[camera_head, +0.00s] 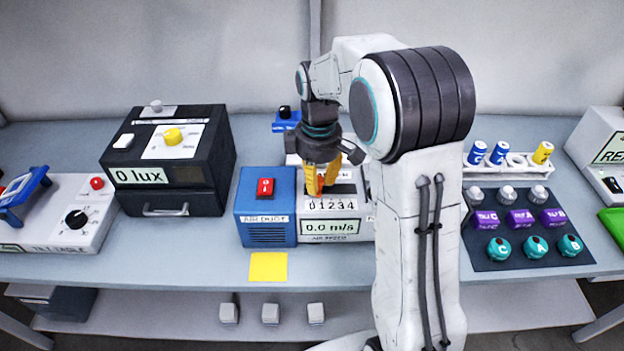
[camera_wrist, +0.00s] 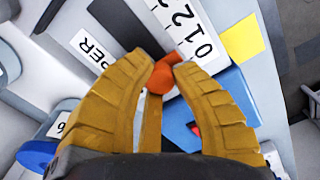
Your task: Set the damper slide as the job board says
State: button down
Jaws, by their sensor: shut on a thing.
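The damper slide's orange knob (camera_wrist: 166,76) shows between my fingertips in the wrist view. My gripper (camera_head: 319,188) is shut on it, pointing down over the dark slot (camera_head: 345,189) in the grey-white air speed box (camera_head: 307,231). The scale (camera_head: 332,205) in front of the slot reads 0 1 2 3 4. The knob is near the 0 end; the exact mark is hard to tell. The box's display (camera_head: 330,227) reads 0.0 m/s. In the wrist view my fingers (camera_wrist: 164,70) cover part of the slot. No readable job board shows.
The blue air duct box (camera_head: 265,232) with a red switch (camera_head: 265,188) adjoins on the left. A yellow note (camera_head: 268,267) lies in front. A black lux box (camera_head: 165,188) stands further left. My arm hides the box's right side. Knobs on a dark mat (camera_head: 510,257) stand right.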

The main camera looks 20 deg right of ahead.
aim_at(322, 179)
jog(key=shift+s+d+f, duration=0.1)
jog(key=shift+s+d, duration=0.1)
jog(key=shift+d, duration=0.25)
jog(key=c, duration=1)
grip_release()
jog(key=shift+w, duration=0.1)
notch_tip(322, 179, up, 12)
jog(key=shift+r, duration=0.1)
